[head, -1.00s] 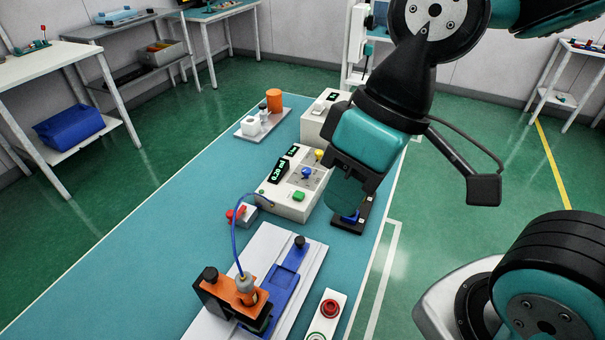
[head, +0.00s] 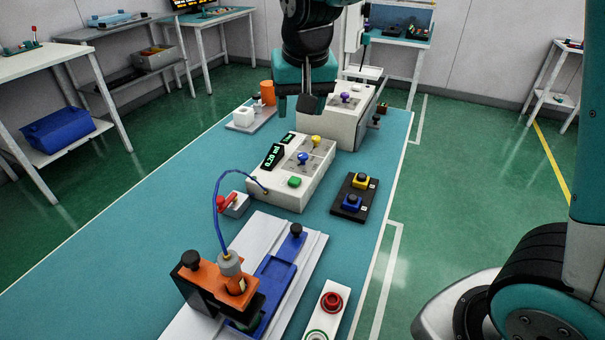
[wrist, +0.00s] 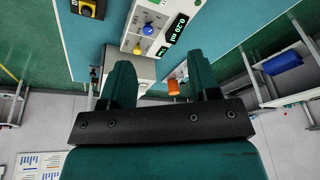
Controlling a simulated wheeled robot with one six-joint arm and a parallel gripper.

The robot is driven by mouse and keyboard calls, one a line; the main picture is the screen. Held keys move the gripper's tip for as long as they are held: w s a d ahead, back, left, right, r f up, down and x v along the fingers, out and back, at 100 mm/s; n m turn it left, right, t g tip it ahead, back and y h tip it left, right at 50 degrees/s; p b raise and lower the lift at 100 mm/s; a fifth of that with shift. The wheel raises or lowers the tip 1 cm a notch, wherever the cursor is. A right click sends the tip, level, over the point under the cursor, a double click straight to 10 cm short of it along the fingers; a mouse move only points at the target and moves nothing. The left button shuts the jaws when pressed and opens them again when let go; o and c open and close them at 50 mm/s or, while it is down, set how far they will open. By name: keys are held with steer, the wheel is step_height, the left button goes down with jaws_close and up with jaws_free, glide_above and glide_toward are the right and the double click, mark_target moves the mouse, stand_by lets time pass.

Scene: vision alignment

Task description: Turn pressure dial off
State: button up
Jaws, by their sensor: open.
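A cream control box (head: 290,195) with a lit 0.20 ml display stands mid-bench. It carries a blue dial (head: 303,158), a yellow dial (head: 316,140) and a green button (head: 294,182). A second cream box (head: 345,130) behind it has a purple knob (head: 345,97). I cannot read which dial is the pressure one. My gripper (head: 297,106) is above and beyond the dials, near the second box, hiding part of it. In the wrist view my gripper (wrist: 160,75) is open with nothing between its fingers; the blue dial (wrist: 150,28) and yellow dial (wrist: 138,50) show beyond them.
A black pad (head: 350,211) with yellow and blue buttons lies to the right. A blue hose arches over the bench from an orange clamp fixture (head: 205,270) in front. A red emergency button (head: 331,302) stands front right. An orange cylinder (head: 267,93) stands back left.

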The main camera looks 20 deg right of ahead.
mark_target(303, 155)
steer(key=w+d+f+m, duration=0.1)
steer(key=w+d+f, duration=0.1)
steer(key=w+f, duration=0.2)
steer(key=w+d+f+m+h, duration=0.1)
steer(key=w+f, duration=0.4)
steer(key=f, duration=0.5)
steer(key=w+d+f+m+t+h+b, duration=0.1)
steer(key=w+d+f+m, duration=0.1)
steer(key=w+f, duration=0.3)
steer(key=shift+w+d+f, duration=0.1)
steer(key=shift+d+f, duration=0.3)
steer(key=shift+f, duration=0.3)
steer(key=shift+d+f, duration=0.4)
steer(key=shift+f, duration=0.25)
steer(key=c, duration=0.9)
